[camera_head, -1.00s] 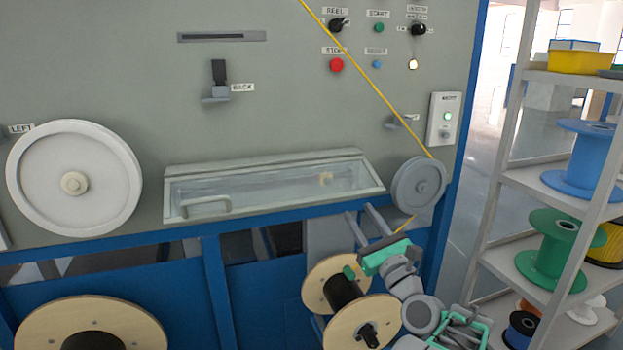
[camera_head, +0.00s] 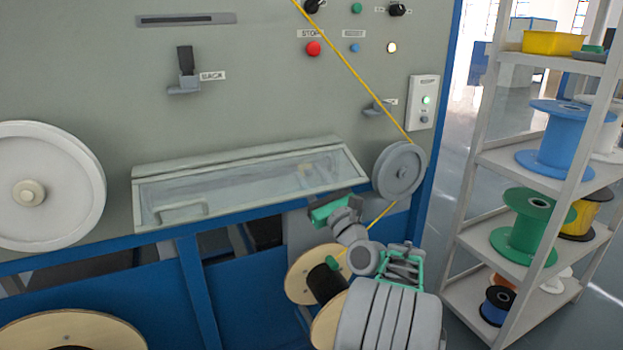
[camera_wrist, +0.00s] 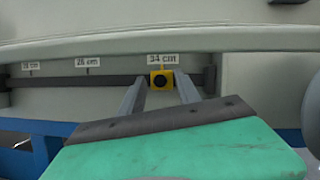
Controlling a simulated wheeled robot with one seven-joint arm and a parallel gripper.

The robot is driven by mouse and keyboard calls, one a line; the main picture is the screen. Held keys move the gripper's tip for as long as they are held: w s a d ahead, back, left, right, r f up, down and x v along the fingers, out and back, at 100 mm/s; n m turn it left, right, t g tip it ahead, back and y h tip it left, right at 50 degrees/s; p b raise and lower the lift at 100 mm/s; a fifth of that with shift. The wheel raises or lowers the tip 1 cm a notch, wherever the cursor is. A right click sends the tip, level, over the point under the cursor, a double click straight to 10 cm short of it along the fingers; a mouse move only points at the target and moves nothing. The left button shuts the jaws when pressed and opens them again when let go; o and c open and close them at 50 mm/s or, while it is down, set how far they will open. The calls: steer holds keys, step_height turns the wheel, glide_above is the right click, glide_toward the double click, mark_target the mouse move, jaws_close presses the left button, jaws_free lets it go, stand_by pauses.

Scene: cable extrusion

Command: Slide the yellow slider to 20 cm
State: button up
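The yellow slider (camera_wrist: 162,80) sits on a dark horizontal rail (camera_wrist: 112,81) in the wrist view, just below the label "34 cm" (camera_wrist: 163,59). The label "26 cm" (camera_wrist: 88,62) and another, blurred label (camera_wrist: 31,65) lie further left. My gripper (camera_wrist: 163,89) is open, with one grey finger on each side of the slider in this view. Whether the fingers touch it cannot be told. In the head view my gripper (camera_head: 328,209) is close to the machine, below the clear cover. I cannot make out the slider there.
A clear cover (camera_head: 255,188) with a handle lies above my gripper. A grey pulley (camera_head: 400,171) carries a yellow cable (camera_head: 350,73) just to the right. A wooden-sided spool (camera_head: 305,262) is below. A shelf (camera_head: 490,158) with several spools stands at the right.

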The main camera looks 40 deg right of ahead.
jaws_close()
stand_by(0.3)
stand_by(1.1)
